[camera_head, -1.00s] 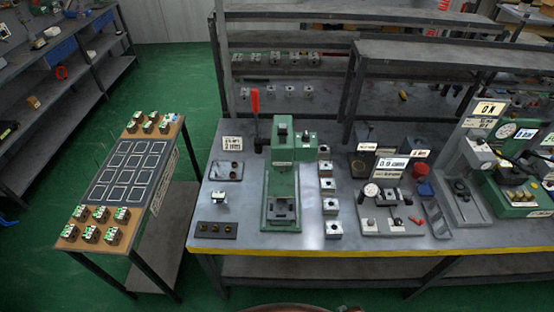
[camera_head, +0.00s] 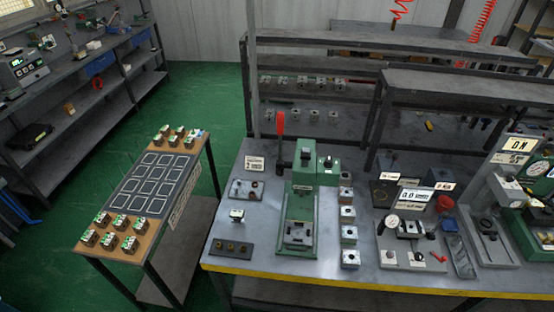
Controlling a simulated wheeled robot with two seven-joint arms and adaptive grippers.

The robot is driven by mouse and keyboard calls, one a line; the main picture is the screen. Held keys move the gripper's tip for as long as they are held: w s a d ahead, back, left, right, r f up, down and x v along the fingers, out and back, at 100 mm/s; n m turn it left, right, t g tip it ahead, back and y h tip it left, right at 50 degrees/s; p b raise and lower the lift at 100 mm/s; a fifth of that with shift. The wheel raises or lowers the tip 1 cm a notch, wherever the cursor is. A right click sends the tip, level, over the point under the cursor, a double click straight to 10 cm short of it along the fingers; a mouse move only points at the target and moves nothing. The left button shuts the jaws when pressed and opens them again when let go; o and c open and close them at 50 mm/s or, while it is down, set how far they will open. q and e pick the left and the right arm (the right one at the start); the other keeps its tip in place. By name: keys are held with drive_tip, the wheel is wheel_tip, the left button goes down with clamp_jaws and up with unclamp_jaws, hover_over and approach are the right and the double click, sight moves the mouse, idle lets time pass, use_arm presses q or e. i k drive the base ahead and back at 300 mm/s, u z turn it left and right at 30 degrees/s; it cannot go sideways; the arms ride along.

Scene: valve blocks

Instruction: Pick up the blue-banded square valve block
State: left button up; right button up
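No blue band can be made out for certain on any block at this size. A column of square metal blocks with dark round centres, one of them the front block (camera_head: 350,258), stands on the main table right of the green press. A single small block with a pale top (camera_head: 236,215) stands alone on the table left of the press. Several blocks with green and white tops (camera_head: 108,240) sit at the near end of the side table, and more (camera_head: 163,139) at its far end; one there has a bluish top (camera_head: 197,134). Neither gripper shows.
The green press (camera_head: 299,215) with a red lever (camera_head: 281,124) stands on the main table (camera_head: 275,272). A dark plate with brass pieces (camera_head: 232,248) lies near its left front edge. Gauge fixtures (camera_head: 408,228) stand to the right. Green floor separates the side table from the wall shelves.

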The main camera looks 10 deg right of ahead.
sight(347, 263)
drive_tip(key=z, duration=1.25)
